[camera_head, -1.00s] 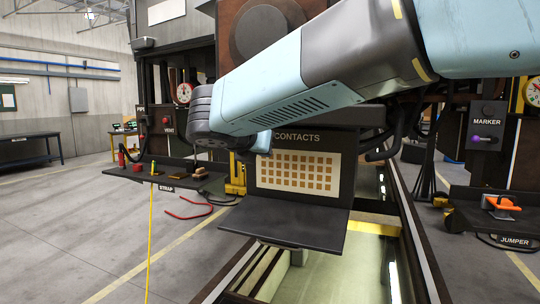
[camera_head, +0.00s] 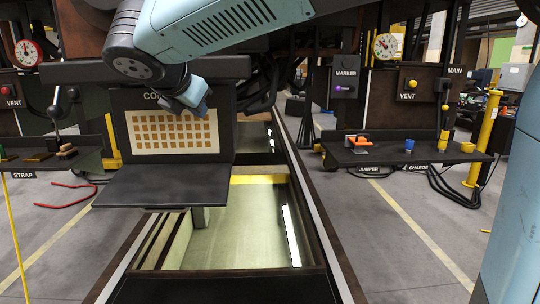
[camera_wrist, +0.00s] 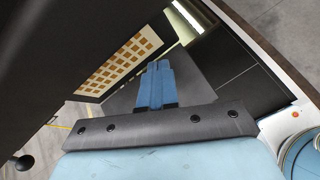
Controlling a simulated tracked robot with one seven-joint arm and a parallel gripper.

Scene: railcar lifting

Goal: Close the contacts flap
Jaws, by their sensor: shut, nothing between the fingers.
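The contacts flap (camera_head: 165,187) is a dark flat plate standing out roughly level below the contacts panel, so it hangs open. The contacts panel (camera_head: 172,131) is cream with rows of copper-coloured squares, and it also shows in the wrist view (camera_wrist: 120,65). My gripper (camera_head: 198,104) has blue fingers and appears in front of the panel's upper right part, above the flap in the picture. It hides part of the CONTACTS label. In the wrist view my gripper's fingers (camera_wrist: 155,84) are together and empty. I cannot tell whether they touch anything.
A pit with a lit greenish floor (camera_head: 230,240) lies below the flap. On the right, a shelf (camera_head: 400,154) carries an orange-handled part (camera_head: 358,142), a blue cup (camera_head: 409,145) and yellow pieces. On the left, the strap shelf (camera_head: 50,155) holds small items. Open floor lies at both sides.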

